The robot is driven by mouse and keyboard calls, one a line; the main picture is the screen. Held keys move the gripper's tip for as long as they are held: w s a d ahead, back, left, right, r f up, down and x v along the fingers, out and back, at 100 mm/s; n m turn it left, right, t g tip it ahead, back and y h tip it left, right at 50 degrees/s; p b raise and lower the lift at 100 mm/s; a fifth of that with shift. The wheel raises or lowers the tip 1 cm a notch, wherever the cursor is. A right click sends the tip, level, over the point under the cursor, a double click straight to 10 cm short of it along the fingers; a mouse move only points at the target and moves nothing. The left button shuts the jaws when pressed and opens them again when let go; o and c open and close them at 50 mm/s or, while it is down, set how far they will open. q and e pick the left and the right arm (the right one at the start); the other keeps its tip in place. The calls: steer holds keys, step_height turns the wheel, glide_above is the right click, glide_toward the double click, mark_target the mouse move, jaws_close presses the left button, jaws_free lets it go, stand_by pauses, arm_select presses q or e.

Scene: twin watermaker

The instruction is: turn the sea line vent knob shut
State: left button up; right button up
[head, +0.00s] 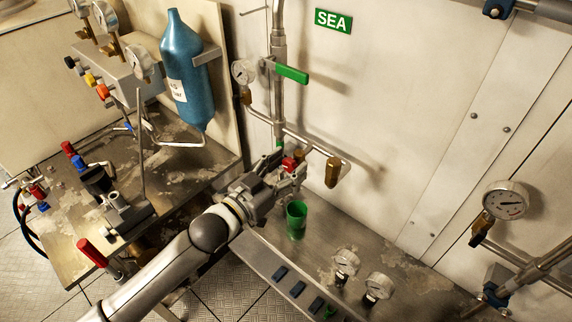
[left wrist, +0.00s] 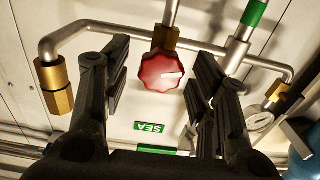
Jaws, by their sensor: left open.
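The red sea line vent knob (head: 289,163) sits on a brass valve on the pipe below the green SEA sign (head: 333,20). My left gripper (head: 287,175) is open at the knob. In the left wrist view its two fingers stand either side of the knob, with a gap on each side. Part of the knob is hidden by the gripper in the head view. My right gripper is not in view.
A green lever handle (head: 292,74) and a gauge (head: 243,72) are above the knob. A brass fitting (head: 333,172) hangs to its right. A green cup (head: 296,219) stands just below the gripper. A blue bottle (head: 186,75) is at the left.

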arm_select(q)
steer(key=c, duration=1)
steer(key=shift+m, duration=0.4)
steer(key=m, duration=0.4)
steer(key=shift+m+p, duration=0.3)
steer(key=shift+p, duration=0.1)
steer(key=m, duration=0.5)
steer(key=shift+d, duration=0.1)
steer(key=m, duration=0.5)
steer(key=shift+f+m+p, duration=0.1)
steer(key=shift+m+p, duration=0.2)
steer(key=shift+m, duration=0.1)
steer(key=m, duration=0.5)
steer(key=shift+s+f, duration=0.1)
steer(key=shift+f, duration=0.05)
